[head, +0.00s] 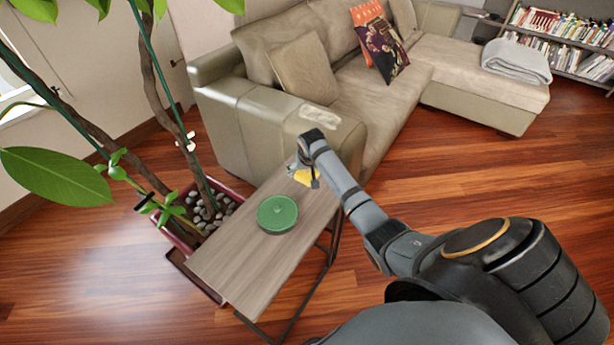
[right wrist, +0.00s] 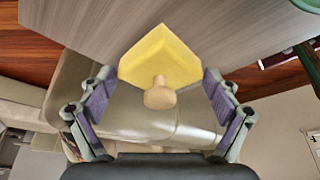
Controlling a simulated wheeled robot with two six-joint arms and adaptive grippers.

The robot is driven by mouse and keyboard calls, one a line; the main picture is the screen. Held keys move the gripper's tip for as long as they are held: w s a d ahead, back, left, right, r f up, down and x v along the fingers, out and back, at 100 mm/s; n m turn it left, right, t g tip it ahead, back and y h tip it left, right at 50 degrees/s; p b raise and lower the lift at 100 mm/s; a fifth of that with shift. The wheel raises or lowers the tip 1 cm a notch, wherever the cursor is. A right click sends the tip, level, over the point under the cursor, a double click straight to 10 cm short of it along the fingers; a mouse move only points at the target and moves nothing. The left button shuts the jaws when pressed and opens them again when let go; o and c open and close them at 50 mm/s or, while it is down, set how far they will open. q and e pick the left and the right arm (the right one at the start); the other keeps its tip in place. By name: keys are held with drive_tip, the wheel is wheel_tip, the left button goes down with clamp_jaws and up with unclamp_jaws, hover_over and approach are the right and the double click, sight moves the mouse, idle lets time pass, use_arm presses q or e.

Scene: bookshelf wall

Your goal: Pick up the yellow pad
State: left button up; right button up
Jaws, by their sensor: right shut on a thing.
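The yellow pad (head: 303,177) is at the far end of the narrow wooden side table (head: 228,262), partly hidden by my right gripper (head: 308,172). In the right wrist view the yellow pad (right wrist: 160,52) has a beige rounded knob facing the camera. The fingers of my right gripper (right wrist: 158,76) are on either side of the pad, shut on it with a wide spread. I cannot tell whether the pad touches the tabletop or is just above it. My left gripper is not in view.
A green round tin-like object (head: 277,214) sits on the table nearer to me. A beige sofa (head: 240,125) stands close behind the table. A potted plant (head: 178,228) with stones is at the left. Open wooden floor lies to the right.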

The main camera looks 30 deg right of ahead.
drive_tip(key=s+d+r+p, duration=0.1)
drive_tip(key=s+d+r, duration=0.7)
drive_tip(key=d+r, duration=0.2)
drive_tip(key=shift+s+d+r, duration=0.15)
drive_tip(key=shift+s+d, duration=0.15)
drive_tip(key=shift+d, duration=0.25)
